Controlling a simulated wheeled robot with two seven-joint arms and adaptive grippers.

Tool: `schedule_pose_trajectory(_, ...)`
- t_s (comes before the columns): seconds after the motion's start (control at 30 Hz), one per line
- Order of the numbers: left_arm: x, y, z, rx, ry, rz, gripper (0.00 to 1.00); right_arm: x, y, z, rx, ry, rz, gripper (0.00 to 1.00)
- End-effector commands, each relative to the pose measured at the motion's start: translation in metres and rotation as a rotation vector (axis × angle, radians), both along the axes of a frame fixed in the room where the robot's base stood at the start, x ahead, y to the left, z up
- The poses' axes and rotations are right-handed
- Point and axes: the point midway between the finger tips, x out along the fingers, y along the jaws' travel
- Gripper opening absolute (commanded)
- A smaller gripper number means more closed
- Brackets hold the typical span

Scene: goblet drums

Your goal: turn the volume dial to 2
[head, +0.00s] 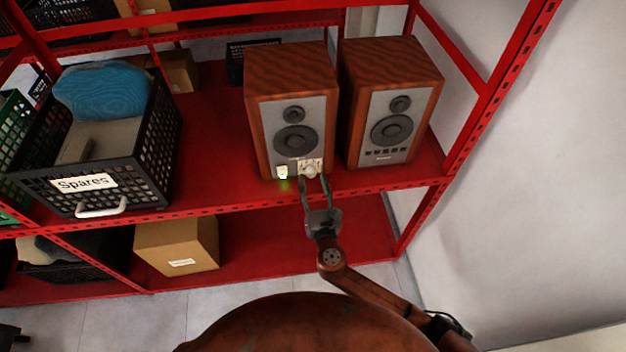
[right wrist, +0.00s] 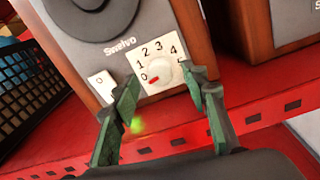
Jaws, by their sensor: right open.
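The volume dial (right wrist: 168,73) is a round pale knob on a white scale plate (right wrist: 140,57) with printed numbers. Its red mark (right wrist: 153,80) points left and slightly down, close to the 0. The dial also shows in the head view (head: 310,170), low on the front of the left wooden speaker (head: 291,108). My right gripper (right wrist: 163,82) is open, its green fingers apart on either side of the dial. Whether they touch it I cannot tell. The right gripper also shows in the head view (head: 314,182). My left gripper is not in view.
A white switch panel (right wrist: 101,86) sits left of the dial, with a green glow (right wrist: 137,126) below. A second speaker (head: 390,105) stands at right on the red shelf (head: 220,165). A black "Spares" crate (head: 150,150) is at left. A cardboard box (head: 178,245) is below.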

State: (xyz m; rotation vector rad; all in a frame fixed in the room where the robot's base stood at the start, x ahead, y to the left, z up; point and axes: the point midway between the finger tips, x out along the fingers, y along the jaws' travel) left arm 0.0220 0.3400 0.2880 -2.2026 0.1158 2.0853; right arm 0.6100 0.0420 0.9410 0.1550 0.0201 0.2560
Motion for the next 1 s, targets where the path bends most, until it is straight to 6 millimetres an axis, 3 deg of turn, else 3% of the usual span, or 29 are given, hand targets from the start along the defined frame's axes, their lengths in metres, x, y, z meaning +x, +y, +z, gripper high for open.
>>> schedule_pose_trajectory(0.13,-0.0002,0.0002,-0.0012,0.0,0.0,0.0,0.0,0.0095,0.0026,-0.0001,0.001,0.0,0.0,0.41)
schedule_pose_trajectory(0.43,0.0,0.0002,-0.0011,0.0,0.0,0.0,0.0,0.0109,0.0029,0.0,0.002,0.001,0.0,0.4)
schedule_pose_trajectory(1.0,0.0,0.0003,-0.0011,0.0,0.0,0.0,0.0,0.0109,0.0023,-0.0003,0.001,0.001,-0.001,0.01)
